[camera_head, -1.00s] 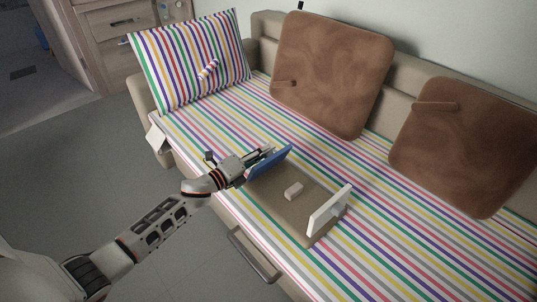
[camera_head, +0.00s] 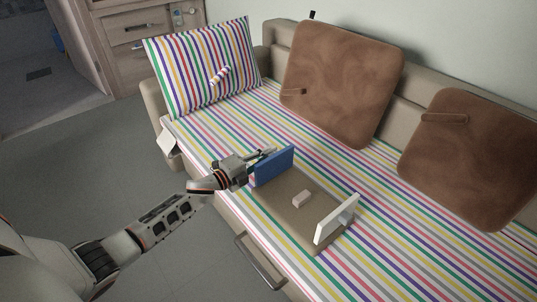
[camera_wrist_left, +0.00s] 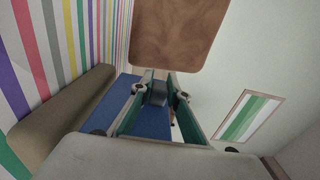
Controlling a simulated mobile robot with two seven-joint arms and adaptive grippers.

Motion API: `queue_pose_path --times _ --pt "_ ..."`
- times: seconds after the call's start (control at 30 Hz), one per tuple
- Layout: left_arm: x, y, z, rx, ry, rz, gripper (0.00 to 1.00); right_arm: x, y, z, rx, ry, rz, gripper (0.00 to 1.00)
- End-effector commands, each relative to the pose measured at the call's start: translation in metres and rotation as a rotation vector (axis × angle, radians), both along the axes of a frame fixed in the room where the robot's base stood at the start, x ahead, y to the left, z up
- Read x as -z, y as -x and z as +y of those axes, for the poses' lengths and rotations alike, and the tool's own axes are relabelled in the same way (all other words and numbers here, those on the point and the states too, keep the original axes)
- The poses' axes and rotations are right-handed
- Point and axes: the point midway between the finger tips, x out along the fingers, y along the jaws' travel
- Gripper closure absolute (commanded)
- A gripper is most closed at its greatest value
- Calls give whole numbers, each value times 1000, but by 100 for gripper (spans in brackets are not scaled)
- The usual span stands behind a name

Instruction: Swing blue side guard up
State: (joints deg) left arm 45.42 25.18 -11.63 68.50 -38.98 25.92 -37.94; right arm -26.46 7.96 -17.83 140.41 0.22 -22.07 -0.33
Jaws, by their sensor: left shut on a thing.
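The blue side guard (camera_head: 273,168) stands near upright at the left end of a brown-grey base board (camera_head: 285,199) on the striped bed. My left gripper (camera_head: 262,156) is at the guard's outer left side and is shut on it; the exact grip is partly hidden in the head view. In the left wrist view the blue guard (camera_wrist_left: 114,106) lies behind and between the fingers of my left gripper (camera_wrist_left: 160,88). A white side guard (camera_head: 332,222) stands upright at the board's other end. My right gripper is not in view.
Two brown cushions (camera_head: 343,82) lean on the backrest, and a striped pillow (camera_head: 203,68) stands at the bed's far left. A metal handle (camera_head: 258,265) is on the bed's front.

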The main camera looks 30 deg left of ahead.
Motion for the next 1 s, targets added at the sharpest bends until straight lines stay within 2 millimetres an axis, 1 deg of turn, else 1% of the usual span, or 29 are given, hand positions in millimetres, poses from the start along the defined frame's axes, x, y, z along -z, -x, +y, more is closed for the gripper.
queue_pose_path --times 0.2,0.23,0.3,0.6,0.73,0.87,1.0 --pt "-1 0 1 -1 4 0 100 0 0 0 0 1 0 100" --pt "-1 0 1 -1 4 0 82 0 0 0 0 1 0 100" --pt "-1 0 1 -1 4 0 67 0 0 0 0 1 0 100" --pt "0 0 0 -1 2 1 67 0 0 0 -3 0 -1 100" --pt "1 5 3 -2 2 2 67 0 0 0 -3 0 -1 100" --pt "2 21 8 -1 1 3 67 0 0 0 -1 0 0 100" --pt "2 46 17 -2 0 3 67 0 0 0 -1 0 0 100"
